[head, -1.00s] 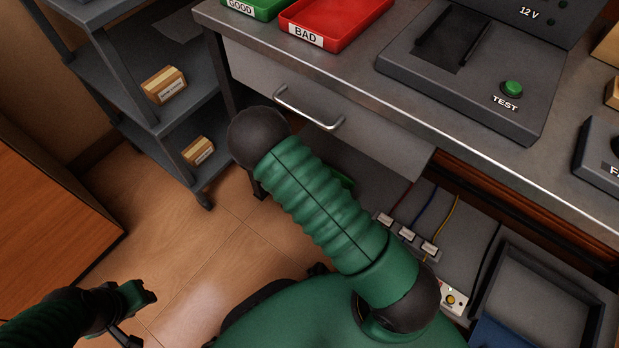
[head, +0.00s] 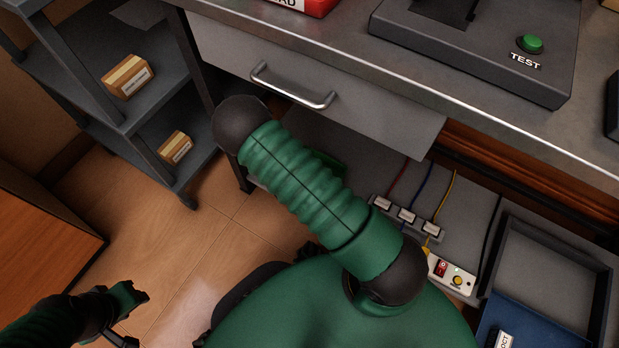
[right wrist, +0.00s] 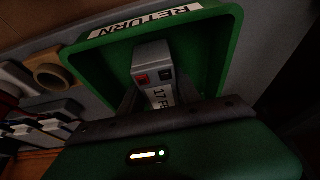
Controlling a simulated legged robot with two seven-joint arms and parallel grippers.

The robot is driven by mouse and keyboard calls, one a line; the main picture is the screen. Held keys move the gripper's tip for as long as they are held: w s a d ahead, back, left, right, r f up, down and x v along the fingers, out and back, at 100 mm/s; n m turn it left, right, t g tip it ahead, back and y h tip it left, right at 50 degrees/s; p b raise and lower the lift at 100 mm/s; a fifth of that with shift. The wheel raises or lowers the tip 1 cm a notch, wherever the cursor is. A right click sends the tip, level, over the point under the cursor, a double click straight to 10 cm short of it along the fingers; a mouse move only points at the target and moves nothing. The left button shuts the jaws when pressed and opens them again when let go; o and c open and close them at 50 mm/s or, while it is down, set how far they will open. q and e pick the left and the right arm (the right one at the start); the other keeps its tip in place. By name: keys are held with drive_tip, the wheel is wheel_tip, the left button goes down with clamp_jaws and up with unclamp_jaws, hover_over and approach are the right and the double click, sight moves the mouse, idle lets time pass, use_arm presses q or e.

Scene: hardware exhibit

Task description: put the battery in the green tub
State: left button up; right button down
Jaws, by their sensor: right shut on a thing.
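In the right wrist view, my right gripper (right wrist: 158,92) is shut on the battery (right wrist: 152,62), a grey block with a red and a dark terminal and a printed label. The green tub (right wrist: 226,50), labelled RETURN, lies behind the battery, which overlaps its interior in the picture. I cannot tell whether the battery touches the tub. In the head view a green edge (head: 328,165) shows under the bench, mostly hidden by my arm. My left gripper (head: 138,294) is at the lower left, over the floor, away from the bench; its jaw state is unclear.
The bench has a drawer with a handle (head: 292,88), a tester (head: 480,50) and a red tray (head: 303,5). Below are a power strip (head: 452,275), cables and a dark tray (head: 555,265). A grey shelf (head: 75,85) holds small boxes. A tape roll (right wrist: 52,77) lies left of the tub.

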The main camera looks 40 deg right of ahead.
drive_tip(key=shift+a, duration=0.15)
drive_tip(key=shift+d+f, duration=0.2)
drive_tip(key=shift+d, duration=0.05)
drive_tip(key=shift+a+f, duration=0.1)
drive_tip(key=shift+f, duration=0.2)
drive_tip(key=c, duration=0.8)
unclamp_jaws()
drive_tip(key=shift+o, duration=0.2)
